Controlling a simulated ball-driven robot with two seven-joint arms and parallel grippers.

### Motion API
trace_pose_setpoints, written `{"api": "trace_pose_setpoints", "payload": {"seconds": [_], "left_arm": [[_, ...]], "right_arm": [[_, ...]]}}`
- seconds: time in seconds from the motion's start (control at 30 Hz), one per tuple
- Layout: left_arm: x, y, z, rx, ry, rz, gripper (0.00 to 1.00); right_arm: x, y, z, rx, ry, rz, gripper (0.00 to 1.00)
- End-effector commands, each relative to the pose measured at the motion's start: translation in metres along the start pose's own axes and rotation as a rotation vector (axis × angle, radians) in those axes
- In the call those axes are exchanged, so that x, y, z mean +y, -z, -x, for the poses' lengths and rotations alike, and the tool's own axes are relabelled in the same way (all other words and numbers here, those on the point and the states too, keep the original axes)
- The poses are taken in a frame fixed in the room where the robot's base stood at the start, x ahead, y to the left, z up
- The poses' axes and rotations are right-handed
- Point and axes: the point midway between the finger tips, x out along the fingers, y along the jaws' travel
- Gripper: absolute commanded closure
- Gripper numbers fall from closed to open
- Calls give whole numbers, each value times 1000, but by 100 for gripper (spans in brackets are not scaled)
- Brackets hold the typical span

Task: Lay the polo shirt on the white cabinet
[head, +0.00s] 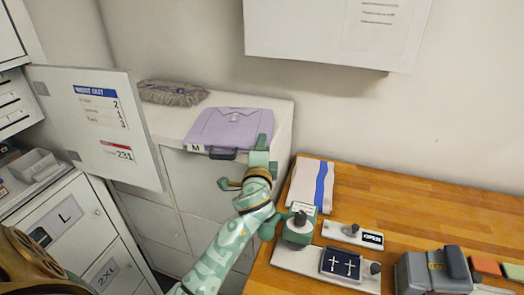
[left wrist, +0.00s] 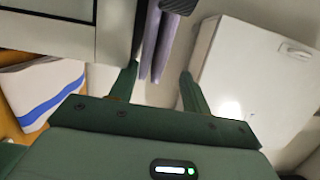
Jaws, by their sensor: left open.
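The polo shirt (head: 229,127) is lilac and folded, with its collar and a white M label showing. It lies on top of the white cabinet (head: 281,112), near the front edge. My left gripper (head: 262,146) is at the shirt's right front corner, over the cabinet's edge. In the left wrist view its two fingers (left wrist: 157,82) are apart, with a lilac strip of the shirt (left wrist: 158,45) visible beyond the gap. I cannot tell whether a finger touches the cloth. My right gripper is not in view.
A grey mop head (head: 172,93) lies at the cabinet's back left. An open locker door (head: 140,150) stands left of the cabinet. A wooden counter (head: 425,200) on the right holds a blue-striped towel (head: 303,184), a stamp and trays. A white wall box (head: 310,30) hangs above.

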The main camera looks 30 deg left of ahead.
Motion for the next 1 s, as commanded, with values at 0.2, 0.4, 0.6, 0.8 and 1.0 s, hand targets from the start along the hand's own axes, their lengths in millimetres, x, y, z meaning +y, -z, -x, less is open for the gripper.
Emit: {"api": "trace_pose_setpoints", "payload": {"seconds": [0.2,0.4,0.6,0.8,1.0], "left_arm": [[-12,-1,0,-1,-7,-3,47],[-8,0,47,1,-9,1,47],[-8,-1,92,-1,-8,-1,47],[-10,0,117,-1,-5,0,47],[-11,0,120,-1,-3,-1,47]], "right_arm": [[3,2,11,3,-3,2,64],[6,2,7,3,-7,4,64],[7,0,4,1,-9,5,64],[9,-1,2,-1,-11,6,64],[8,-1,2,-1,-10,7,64]]}}
